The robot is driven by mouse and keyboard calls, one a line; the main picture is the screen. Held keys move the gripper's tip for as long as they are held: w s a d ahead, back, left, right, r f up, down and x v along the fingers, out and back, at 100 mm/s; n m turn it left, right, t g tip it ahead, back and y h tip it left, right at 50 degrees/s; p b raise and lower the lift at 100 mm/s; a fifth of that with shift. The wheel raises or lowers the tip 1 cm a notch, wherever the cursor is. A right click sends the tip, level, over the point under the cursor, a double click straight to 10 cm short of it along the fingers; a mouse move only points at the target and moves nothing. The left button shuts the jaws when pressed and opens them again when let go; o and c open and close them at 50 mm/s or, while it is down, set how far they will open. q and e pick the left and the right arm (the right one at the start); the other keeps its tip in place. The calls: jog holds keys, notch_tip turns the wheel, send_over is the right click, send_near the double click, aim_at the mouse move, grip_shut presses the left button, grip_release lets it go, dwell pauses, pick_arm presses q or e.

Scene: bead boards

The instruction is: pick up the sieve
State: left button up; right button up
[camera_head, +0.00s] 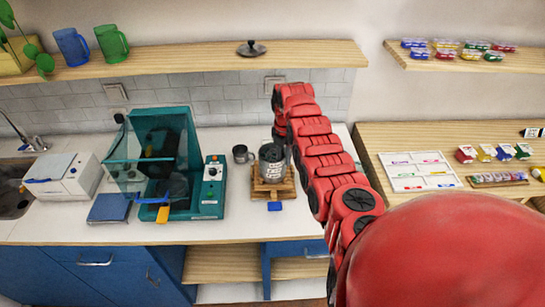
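I cannot tell for sure which thing is the sieve. A dark grey cylinder (271,168) with a pale patch on its side stands upright on a wooden stand (262,187) on the white counter; it may be the sieve or a container. A small grey mug-like vessel (241,154) stands just left of it. My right gripper (279,146) points down at the back right of the cylinder. Its fingers are small and dark, so I cannot see whether they are open or touching it. My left gripper is not in view.
A teal machine (165,155) with a clear hood and a white box (64,176) stand to the left. A shelf (190,61) above holds a dark lid (251,48) and two cups. A right-hand table (450,142) holds a white tray and small boxes. A blue tab (274,207) lies before the stand.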

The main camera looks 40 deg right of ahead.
grip_shut()
dwell(1.2)
